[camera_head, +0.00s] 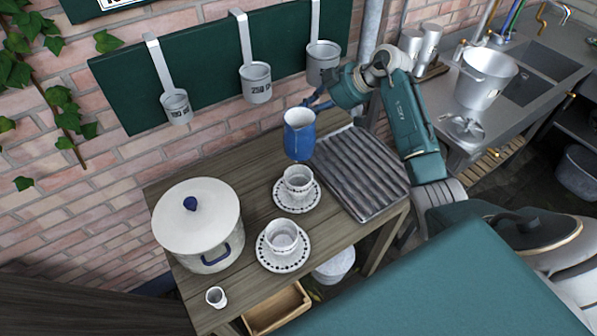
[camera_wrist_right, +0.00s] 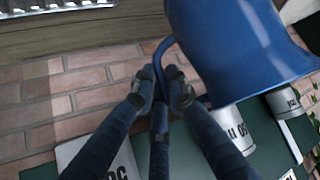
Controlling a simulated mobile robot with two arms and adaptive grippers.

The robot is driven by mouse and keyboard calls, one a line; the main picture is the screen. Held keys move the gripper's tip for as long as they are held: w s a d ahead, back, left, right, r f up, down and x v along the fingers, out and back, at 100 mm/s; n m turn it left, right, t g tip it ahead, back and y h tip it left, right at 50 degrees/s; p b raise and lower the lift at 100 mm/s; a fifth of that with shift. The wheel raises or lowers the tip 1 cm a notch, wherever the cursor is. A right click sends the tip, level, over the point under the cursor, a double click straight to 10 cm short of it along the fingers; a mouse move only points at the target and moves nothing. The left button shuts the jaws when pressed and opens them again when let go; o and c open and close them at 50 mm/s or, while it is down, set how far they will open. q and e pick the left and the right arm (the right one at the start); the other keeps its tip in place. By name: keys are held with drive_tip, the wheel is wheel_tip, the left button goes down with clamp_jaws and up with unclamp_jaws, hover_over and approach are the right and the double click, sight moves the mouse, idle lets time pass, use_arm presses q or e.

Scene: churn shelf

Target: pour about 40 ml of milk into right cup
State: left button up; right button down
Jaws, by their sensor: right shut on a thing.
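A blue jug (camera_head: 300,140) with a pale inside hangs about upright, just behind and above the far cup. My right gripper (camera_head: 316,103) is shut on its handle; in the right wrist view the fingers (camera_wrist_right: 163,88) close around the handle of the jug (camera_wrist_right: 235,45). The far cup (camera_head: 298,181), slightly further right, stands upright on a patterned saucer (camera_head: 285,205). The near cup (camera_head: 281,237) stands on another saucer (camera_head: 292,262). I see no milk stream, and the milk level in the jug cannot be made out. My left gripper is not in view.
A big white lidded pot (camera_head: 198,225) stands left of the cups. A small white cup (camera_head: 216,297) is near the front edge. A ribbed metal tray (camera_head: 362,172) lies on the right. Measuring ladles (camera_head: 256,84) hang from a green board (camera_head: 120,95) behind.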

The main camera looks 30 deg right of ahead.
drive_tip(key=shift+m, duration=0.3)
drive_tip(key=shift+w+d+f+p, duration=0.4)
drive_tip(key=shift+w+d+f, duration=0.4)
drive_tip(key=shift+f, duration=1.05)
drive_tip(key=shift+w+d+f+p, duration=0.45)
drive_tip(key=shift+w+d+f, duration=0.35)
drive_tip(key=shift+f, duration=1.1)
drive_tip(key=shift+w+d+f+p, duration=0.4)
drive_tip(key=shift+w+d+f, duration=0.4)
drive_tip(key=shift+f, duration=1.05)
drive_tip(key=shift+s+d, duration=0.15)
